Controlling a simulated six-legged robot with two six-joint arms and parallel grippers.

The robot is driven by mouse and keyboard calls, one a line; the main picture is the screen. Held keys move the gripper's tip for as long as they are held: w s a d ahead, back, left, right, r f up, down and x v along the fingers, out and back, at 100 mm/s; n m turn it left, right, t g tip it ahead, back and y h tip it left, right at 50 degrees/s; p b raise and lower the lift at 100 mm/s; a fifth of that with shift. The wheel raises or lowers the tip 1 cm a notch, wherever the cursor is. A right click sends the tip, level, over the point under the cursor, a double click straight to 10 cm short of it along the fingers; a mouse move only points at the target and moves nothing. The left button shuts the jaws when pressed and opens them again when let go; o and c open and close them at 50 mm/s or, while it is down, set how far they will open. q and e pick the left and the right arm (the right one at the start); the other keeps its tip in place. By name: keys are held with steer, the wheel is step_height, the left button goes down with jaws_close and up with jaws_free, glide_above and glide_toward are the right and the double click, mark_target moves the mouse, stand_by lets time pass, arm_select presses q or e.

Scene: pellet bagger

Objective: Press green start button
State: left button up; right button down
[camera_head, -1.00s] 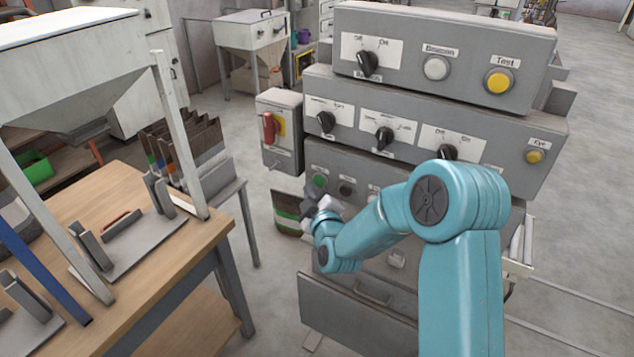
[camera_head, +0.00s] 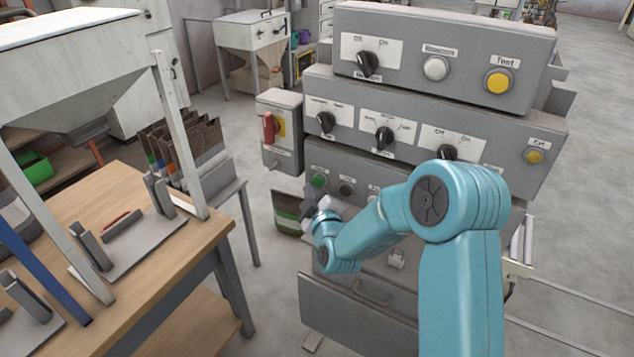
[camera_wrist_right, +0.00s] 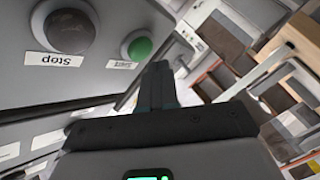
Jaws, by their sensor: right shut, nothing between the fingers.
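The green start button (camera_head: 319,180) sits at the left end of the lowest row of the grey control panel (camera_head: 390,179). In the right wrist view the green button (camera_wrist_right: 139,47) has a label under it, beside a dark stop button (camera_wrist_right: 69,31) with a "Stop" label. My right gripper (camera_head: 309,196) is just below the green button in the head view. In the right wrist view its shut fingers (camera_wrist_right: 158,84) are empty and appear close to the button; I cannot tell whether they touch it. My left gripper is not in view.
A box with a red switch (camera_head: 269,128) hangs left of the panel. Rows of black knobs and labelled buttons are above, including a yellow Test button (camera_head: 498,81). A wooden table (camera_head: 190,240) with metal fixtures stands at the left. A drawer (camera_head: 355,315) juts out below the panel.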

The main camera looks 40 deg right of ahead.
steer(key=shift+d, duration=0.1)
stand_by(0.5)
steer(key=shift+w+d+b, duration=0.15)
steer(key=shift+d+b, duration=0.2)
steer(key=shift+b, duration=0.1)
steer(key=shift+w+d, duration=0.1)
steer(key=shift+d, duration=0.2)
stand_by(0.3)
steer(key=shift+a+b, duration=0.15)
steer(key=shift+b, duration=0.15)
steer(key=shift+s+a+b, duration=0.25)
steer(key=shift+a+b, duration=0.05)
steer(key=shift+a, duration=0.3)
